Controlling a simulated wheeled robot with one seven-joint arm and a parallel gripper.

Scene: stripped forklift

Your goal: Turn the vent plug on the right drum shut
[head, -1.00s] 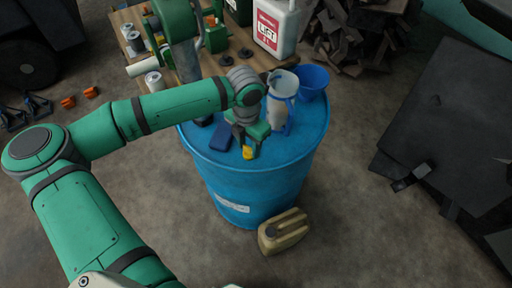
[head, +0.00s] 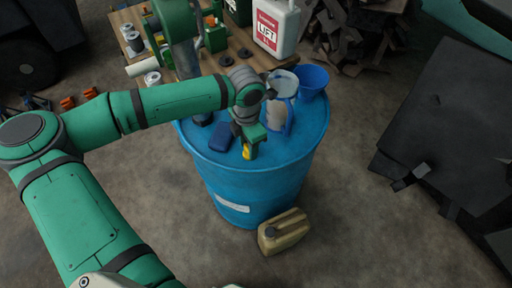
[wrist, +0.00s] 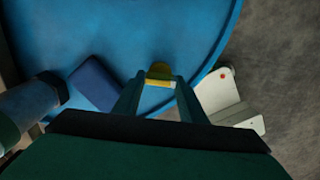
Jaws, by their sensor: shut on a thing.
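The blue drum (head: 262,185) stands upright in the middle of the head view, and its top also fills much of the wrist view (wrist: 200,30). The yellow vent plug (head: 247,152) is on the drum top near the front rim. It also shows in the wrist view (wrist: 160,71), close inside the rim. My gripper (head: 250,149) reaches down over the plug and is shut on it. In the wrist view the two fingertips (wrist: 157,84) are at either side of the plug. The fingers partly hide the plug, so its exact turn angle cannot be told.
On the drum top are a dark blue block (head: 222,137) left of my gripper, a clear jug (head: 279,112) behind it and a blue bucket (head: 313,80). A tan canister (head: 284,232) stands on the floor in front. A cluttered wooden table (head: 237,45) is behind.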

